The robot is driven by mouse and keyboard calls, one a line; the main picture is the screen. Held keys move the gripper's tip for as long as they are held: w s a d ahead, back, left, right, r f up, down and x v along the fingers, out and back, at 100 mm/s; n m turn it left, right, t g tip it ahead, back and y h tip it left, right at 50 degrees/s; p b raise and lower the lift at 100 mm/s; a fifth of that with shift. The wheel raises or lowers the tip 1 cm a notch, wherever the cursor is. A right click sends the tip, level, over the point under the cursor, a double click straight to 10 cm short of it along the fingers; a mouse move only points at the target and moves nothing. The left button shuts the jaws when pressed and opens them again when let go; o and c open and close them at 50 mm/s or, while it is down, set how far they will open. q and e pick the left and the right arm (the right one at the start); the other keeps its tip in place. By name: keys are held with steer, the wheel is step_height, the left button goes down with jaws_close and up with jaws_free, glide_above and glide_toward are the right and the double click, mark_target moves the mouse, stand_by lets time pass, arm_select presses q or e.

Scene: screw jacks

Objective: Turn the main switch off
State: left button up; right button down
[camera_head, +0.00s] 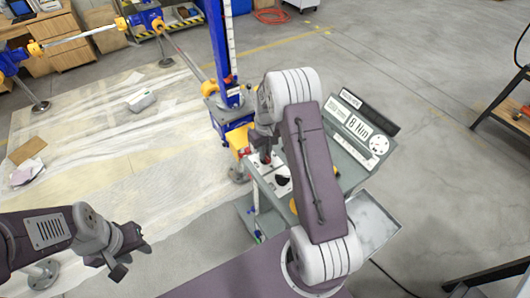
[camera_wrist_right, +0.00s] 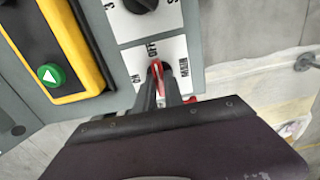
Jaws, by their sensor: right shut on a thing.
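The main switch is a red handle (camera_wrist_right: 157,72) on a white plate with the words ON, OFF and MAIN, in the right wrist view. The red part lies between my right gripper's fingers (camera_wrist_right: 161,90), which are shut on it. Its upper end is near the word OFF; the fingers hide much of the handle, so I cannot tell its exact angle. In the head view my right gripper (camera_head: 265,155) is over the cabinet's panel (camera_head: 283,190). My left gripper (camera_head: 132,261) is open and empty at lower left, away from the panel.
A black knob (camera_wrist_right: 140,5) sits above the switch on its own white plate. A yellow and black box with a green button (camera_wrist_right: 51,75) is to its left. A blue column (camera_head: 221,50) rises behind the cabinet.

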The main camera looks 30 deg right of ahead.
steer(key=c, duration=1.4)
jaws_free()
steer(key=shift+s, duration=0.15)
steer(key=shift+c, duration=0.2)
steer(key=shift+r, duration=0.4)
step_height(320, 180, up, 8)
steer(key=b, duration=0.2)
steer(key=shift+r, duration=0.15)
